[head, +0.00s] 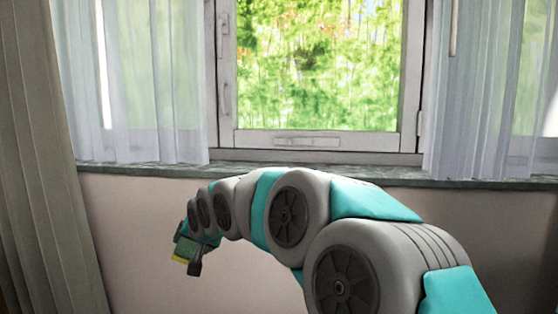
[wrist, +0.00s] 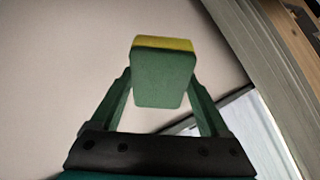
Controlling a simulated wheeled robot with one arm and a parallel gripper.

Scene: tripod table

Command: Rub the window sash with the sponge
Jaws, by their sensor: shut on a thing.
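The sponge, green with a yellow layer, is held between the two fingers of my gripper (wrist: 163,85) in the wrist view; its green face (wrist: 163,80) is toward the camera. My gripper (head: 188,254) is small there and partly hidden by my arm. The window sash (head: 310,140) is closed-looking, with a pale frame around the glass, up and to the right of my gripper and apart from it.
A grey stone sill (head: 130,170) runs under the window. Sheer white curtains (head: 140,90) hang on both sides, and a heavier beige curtain (head: 45,170) hangs at far left. A handle (head: 307,142) sits on the lower rail. Bare wall (head: 130,225) lies below the sill.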

